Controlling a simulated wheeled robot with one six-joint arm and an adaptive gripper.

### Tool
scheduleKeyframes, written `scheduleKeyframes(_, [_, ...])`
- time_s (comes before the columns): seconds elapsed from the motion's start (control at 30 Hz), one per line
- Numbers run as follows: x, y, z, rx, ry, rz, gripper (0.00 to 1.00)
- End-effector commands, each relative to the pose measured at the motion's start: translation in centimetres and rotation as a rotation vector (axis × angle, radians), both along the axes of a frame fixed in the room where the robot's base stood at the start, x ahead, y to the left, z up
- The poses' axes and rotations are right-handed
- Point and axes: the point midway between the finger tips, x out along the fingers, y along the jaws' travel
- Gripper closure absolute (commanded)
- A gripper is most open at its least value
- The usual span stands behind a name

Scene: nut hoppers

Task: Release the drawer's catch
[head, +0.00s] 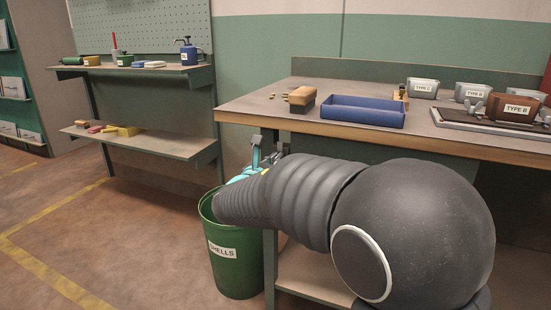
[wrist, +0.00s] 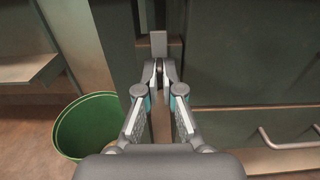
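My gripper (wrist: 159,68) points at the dark green bench front in the wrist view. Its fingertips are close together, with a narrow gap or thin piece between them. A small upright grey tab (wrist: 158,43), which looks like the catch, stands just beyond the tips. I cannot tell whether the fingers touch or clasp it. The drawer front (wrist: 250,60) seems to be the dark green panel at the right, with a pale bar handle (wrist: 290,143) lower down. In the head view my arm hides most of the gripper, beside the bench's left front corner.
A green bin (head: 233,262) labelled SHELLS stands below my gripper. A shelf unit (head: 150,142) stands at the back left. The floor at left is clear.

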Motion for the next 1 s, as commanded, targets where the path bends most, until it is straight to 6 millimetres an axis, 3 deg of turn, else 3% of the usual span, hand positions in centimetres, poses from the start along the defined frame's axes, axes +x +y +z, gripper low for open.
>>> scheduleKeyframes(0.27, [0.1,0.0,0.5,-0.003,-0.008,0.000,1.00])
scheduleKeyframes(0.4, [0.1,0.0,0.5,-0.002,-0.009,0.000,0.70])
scheduleKeyframes(0.83, [-0.1,0.1,0.2,-0.001,-0.003,0.002,0.70])
scheduleKeyframes(1.0, [-1.5,0.7,0.2,-0.001,-0.003,0.004,0.70])
